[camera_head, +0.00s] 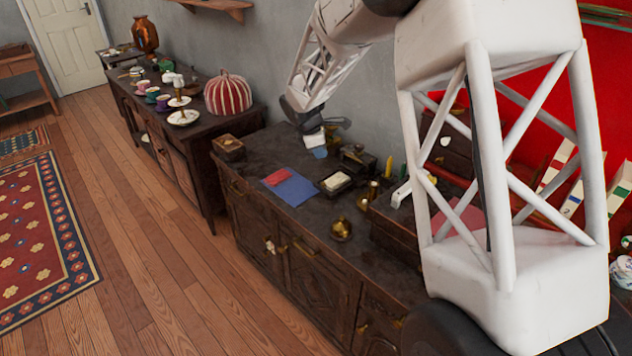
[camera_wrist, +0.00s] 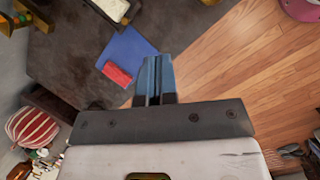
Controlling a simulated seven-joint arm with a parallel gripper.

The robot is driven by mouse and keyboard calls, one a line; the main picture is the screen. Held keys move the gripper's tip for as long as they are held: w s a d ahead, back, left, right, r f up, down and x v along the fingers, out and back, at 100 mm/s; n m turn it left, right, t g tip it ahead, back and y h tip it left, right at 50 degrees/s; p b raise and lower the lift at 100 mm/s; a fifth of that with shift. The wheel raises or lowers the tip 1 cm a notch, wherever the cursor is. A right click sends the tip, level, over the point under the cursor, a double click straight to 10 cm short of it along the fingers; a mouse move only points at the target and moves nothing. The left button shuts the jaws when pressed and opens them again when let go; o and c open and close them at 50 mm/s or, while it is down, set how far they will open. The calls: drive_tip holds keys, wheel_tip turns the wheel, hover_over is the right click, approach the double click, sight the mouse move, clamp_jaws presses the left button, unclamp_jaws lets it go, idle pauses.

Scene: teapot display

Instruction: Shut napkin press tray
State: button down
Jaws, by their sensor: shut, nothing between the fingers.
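My gripper (camera_head: 320,153) is above the far part of the dark cabinet top, near the wall. Its blue fingers, closed together, also show in the wrist view (camera_wrist: 153,80), with nothing between them. A small dark tray (camera_head: 335,184) with a pale stack in it lies on the cabinet, to the right of and nearer than my gripper. Part of it shows at the top of the wrist view (camera_wrist: 124,20). A dark device with brass parts (camera_head: 358,158) stands behind it. I cannot tell which of these is the napkin press, or whether its tray is open.
A blue sheet (camera_head: 291,188) with a red folded piece (camera_head: 277,177) lies left of the dark tray. A small wooden box (camera_head: 229,148) is at the cabinet's left end. A brass pot (camera_head: 341,229) stands near the front. A striped red dome (camera_head: 228,94) sits on the farther sideboard.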

drive_tip(key=w+a+f+n, duration=0.4)
drive_tip(key=w+a+f, duration=0.4)
drive_tip(key=f, duration=0.3)
drive_tip(key=shift+f+n+h, duration=0.3)
drive_tip(key=shift+f+n, duration=0.1)
drive_tip(key=x, duration=0.9)
drive_tip(key=shift+w+f, duration=0.1)
drive_tip(key=shift+f, duration=0.25)
drive_tip(key=shift+w+d, duration=0.25)
drive_tip(key=shift+d, duration=0.2)
drive_tip(key=shift+w+d, duration=0.3)
drive_tip(key=shift+d, duration=0.2)
drive_tip(key=shift+w+d, duration=0.25)
drive_tip(key=shift+d, duration=0.2)
drive_tip(key=shift+w+d, duration=0.25)
drive_tip(key=shift+d, duration=0.2)
